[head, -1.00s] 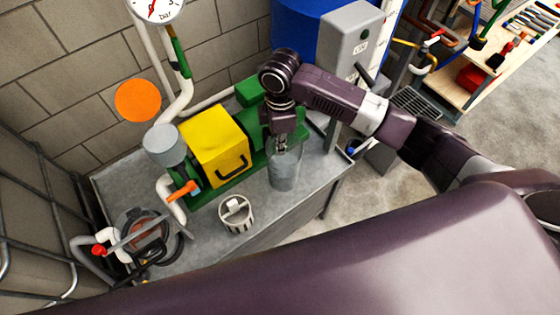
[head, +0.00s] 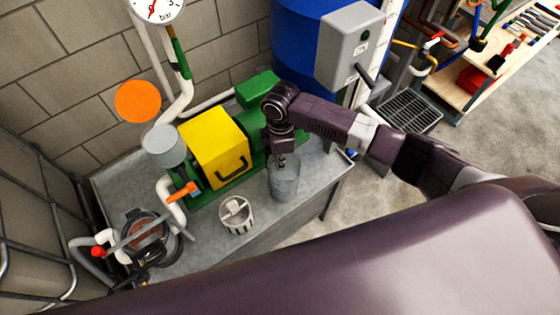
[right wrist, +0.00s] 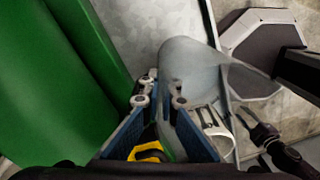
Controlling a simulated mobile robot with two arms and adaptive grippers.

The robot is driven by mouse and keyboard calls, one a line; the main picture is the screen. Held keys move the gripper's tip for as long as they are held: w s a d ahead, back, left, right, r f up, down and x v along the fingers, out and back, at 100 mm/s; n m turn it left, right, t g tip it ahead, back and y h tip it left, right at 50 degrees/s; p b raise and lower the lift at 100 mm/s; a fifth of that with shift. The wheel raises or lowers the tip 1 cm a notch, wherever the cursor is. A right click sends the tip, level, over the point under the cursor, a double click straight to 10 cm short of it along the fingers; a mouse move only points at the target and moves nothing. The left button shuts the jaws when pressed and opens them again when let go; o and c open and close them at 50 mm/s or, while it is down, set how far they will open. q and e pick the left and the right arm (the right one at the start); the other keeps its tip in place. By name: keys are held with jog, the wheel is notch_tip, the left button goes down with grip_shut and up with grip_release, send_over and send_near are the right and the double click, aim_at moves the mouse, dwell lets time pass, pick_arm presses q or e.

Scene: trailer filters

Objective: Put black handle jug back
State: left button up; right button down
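A translucent grey jug (head: 284,182) is at the right part of the grey bench, below my right gripper (head: 281,160). In the right wrist view the jug (right wrist: 190,62) lies at and beyond the fingertips of my right gripper (right wrist: 161,92). The blue-padded fingers are close together at the jug's rim and appear shut on its wall. The jug's black handle cannot be made out. Whether the jug's base touches the bench cannot be told. My left gripper is not in view.
A yellow pump box (head: 214,147) on a green base stands left of the jug. A white strainer basket (head: 236,214) stands on the bench in front. A filter housing (head: 143,228) with hoses is at the left. The bench's right edge (head: 340,172) is close to the jug.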

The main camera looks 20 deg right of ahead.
jog(key=c, duration=2.6)
grip_release()
jog(key=shift+f, duration=0.15)
jog(key=shift+c, duration=0.2)
jog(key=o, duration=0.5)
notch_tip(320, 180, up, 12)
jog(key=shift+w+r, duration=0.1)
jog(key=shift+r, duration=0.1)
